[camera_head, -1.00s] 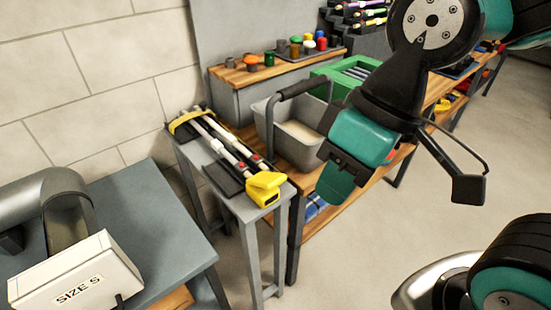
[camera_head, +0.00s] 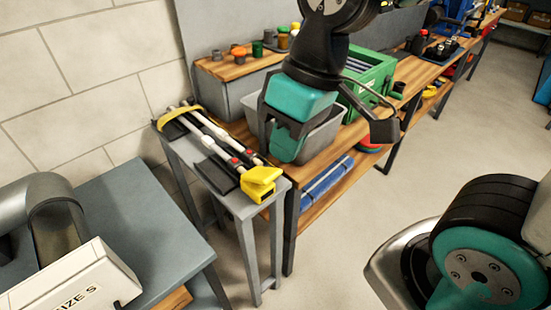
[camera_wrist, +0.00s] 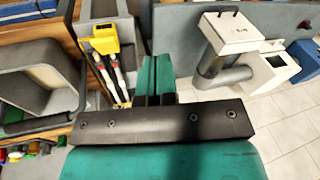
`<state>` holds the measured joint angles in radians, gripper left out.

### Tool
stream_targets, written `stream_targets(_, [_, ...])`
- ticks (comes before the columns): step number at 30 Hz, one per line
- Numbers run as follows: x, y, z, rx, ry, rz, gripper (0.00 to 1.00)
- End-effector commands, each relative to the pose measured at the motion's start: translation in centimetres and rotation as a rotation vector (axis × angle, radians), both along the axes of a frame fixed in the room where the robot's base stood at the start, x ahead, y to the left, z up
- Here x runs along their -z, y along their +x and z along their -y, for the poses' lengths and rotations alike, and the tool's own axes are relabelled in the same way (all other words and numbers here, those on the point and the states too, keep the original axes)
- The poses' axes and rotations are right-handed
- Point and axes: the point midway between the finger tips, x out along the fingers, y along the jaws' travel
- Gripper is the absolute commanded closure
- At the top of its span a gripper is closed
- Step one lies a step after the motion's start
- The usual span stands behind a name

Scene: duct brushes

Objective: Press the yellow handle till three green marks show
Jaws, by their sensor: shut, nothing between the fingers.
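The yellow handle (camera_head: 260,184) is at the near end of a device with two white and black rods (camera_head: 205,130) on a narrow grey stand (camera_head: 236,204). Small red parts show on the rods; I can make out no green marks. A yellow strap (camera_head: 178,114) lies at the far end. In the wrist view the yellow handle (camera_wrist: 104,38) is at upper left, with the rods below it. My gripper (camera_head: 285,150) is shut and empty, above and to the right of the rods and apart from the handle. Its closed fingers also show in the wrist view (camera_wrist: 153,80).
A grey bin (camera_head: 325,135) stands on the wooden bench behind my gripper, with a green crate (camera_head: 370,78) farther right. A grey table (camera_head: 145,215) with a pipe and a white box (camera_head: 75,285) is at left. Open floor (camera_head: 335,240) lies at lower right.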

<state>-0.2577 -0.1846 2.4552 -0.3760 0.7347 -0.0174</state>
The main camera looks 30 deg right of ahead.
Motion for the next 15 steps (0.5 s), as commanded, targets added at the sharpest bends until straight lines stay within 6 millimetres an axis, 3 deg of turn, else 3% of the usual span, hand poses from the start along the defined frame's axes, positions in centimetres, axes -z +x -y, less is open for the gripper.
stream_targets(3, [0.9,6.0,1.4,0.087,-0.093,-0.010,1.00])
stream_targets(7, [2.4,11.4,3.1,0.171,-0.188,-0.013,1.00])
stream_targets(10, [3.5,14.0,4.1,0.213,-0.238,-0.014,1.00])
stream_targets(15, [4.1,15.5,4.7,0.239,-0.268,-0.013,1.00])
